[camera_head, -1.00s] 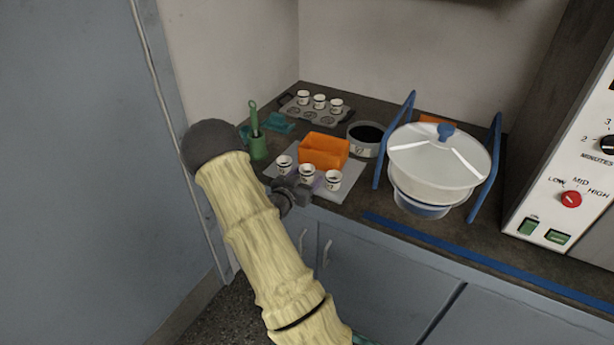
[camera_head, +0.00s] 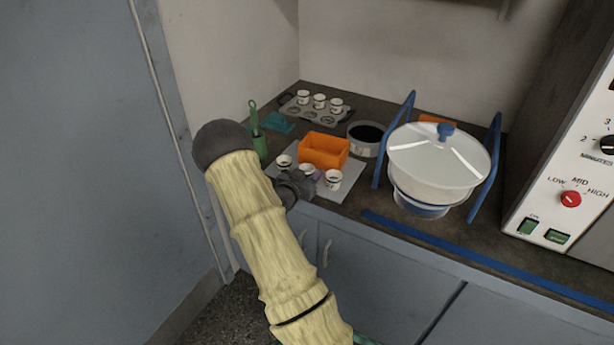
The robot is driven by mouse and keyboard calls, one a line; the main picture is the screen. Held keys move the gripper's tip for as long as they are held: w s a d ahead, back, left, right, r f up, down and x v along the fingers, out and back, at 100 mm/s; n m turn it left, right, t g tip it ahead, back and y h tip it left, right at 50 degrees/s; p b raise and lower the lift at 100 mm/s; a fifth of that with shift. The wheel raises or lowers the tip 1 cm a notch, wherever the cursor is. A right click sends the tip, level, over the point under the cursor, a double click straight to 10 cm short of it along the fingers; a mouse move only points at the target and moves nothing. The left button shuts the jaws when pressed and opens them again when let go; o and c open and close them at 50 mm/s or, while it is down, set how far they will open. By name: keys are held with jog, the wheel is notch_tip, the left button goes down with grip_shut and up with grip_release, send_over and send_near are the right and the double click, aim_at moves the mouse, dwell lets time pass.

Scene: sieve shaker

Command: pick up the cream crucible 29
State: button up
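Three small cream crucibles with dark rims stand in a row on a light grey tray (camera_head: 350,178) near the counter's front edge: a left one (camera_head: 284,163), a middle one (camera_head: 308,170) and a right one (camera_head: 333,179). Their numbers are too small to read. My gripper (camera_head: 304,187) is at the front of the tray, close to the middle crucible and partly covering it. I cannot tell whether its fingers are open or shut, or whether they touch the crucible. Several similar crucibles (camera_head: 319,101) stand in a muffin-style rack (camera_head: 300,115) at the back.
An orange bin (camera_head: 324,151) sits just behind the crucibles. A grey round sieve (camera_head: 364,140) and a large white lidded bowl (camera_head: 437,170) between blue bars stand to the right. A green holder (camera_head: 259,146) and teal cloth (camera_head: 279,122) are at the left.

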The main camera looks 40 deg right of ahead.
aim_at(310, 171)
jog(key=shift+c, duration=0.2)
notch_tip(310, 171, up, 10)
jog(key=shift+p, duration=0.3)
dwell(0.6)
jog(key=a+f+n+t+y, duration=0.3)
jog(key=a+f, duration=0.1)
jog(key=a, duration=0.7)
jog(key=a+f+n+t+y, duration=0.3)
jog(key=a+f, duration=0.1)
jog(key=a, duration=0.7)
jog(key=a+f+n+t+y, duration=0.3)
jog(key=a+f+n+y, duration=0.1)
jog(key=a, duration=0.7)
jog(key=shift+w+a+f, duration=0.4)
jog(key=shift+f, duration=0.1)
jog(key=shift+w, duration=0.15)
